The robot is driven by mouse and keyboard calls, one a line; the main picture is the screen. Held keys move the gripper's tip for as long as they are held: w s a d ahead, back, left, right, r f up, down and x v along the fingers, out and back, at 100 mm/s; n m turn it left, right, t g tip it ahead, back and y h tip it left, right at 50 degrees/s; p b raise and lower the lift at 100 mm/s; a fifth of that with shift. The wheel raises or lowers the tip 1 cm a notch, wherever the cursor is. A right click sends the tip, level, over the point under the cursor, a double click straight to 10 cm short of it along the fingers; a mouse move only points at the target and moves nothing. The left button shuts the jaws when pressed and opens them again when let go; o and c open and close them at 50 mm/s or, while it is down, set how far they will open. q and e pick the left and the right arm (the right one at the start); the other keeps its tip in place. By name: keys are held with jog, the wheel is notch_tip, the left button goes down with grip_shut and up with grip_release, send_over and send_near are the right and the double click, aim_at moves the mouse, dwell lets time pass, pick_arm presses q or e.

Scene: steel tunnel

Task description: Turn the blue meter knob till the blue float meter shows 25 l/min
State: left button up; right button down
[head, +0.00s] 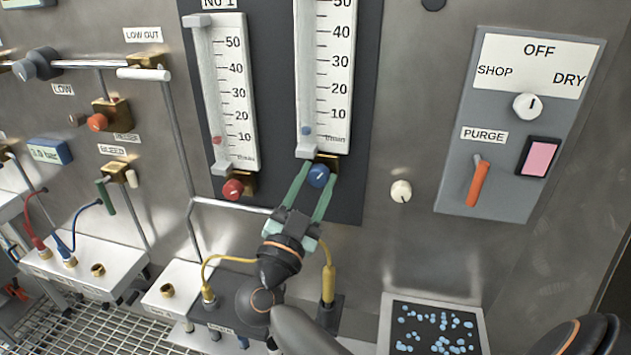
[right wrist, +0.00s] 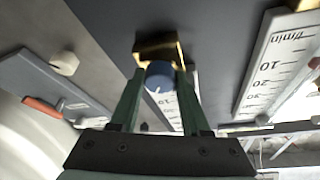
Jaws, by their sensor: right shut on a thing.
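The blue meter knob (head: 318,176) sits under the blue float meter (head: 325,65) on a brass fitting, its white mark tilted. My right gripper (head: 316,171) is shut on the knob, one green finger on each side. The right wrist view also shows the blue knob (right wrist: 158,77) between the fingertips (right wrist: 161,82). The blue float (head: 306,130) is near the bottom of its scale, below the 10 mark. The top of this meter is cut off in the head view. My left gripper is not in view.
The red float meter (head: 228,90) and its red knob (head: 233,189) are close on the left. A cream knob (head: 401,191) and the purge panel (head: 450,190) with an orange lever (head: 478,183) are on the right. A tray (head: 386,318) of blue bits lies below.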

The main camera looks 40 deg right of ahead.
dwell(0.3)
jog(key=shift+c, duration=1.9)
grip_release()
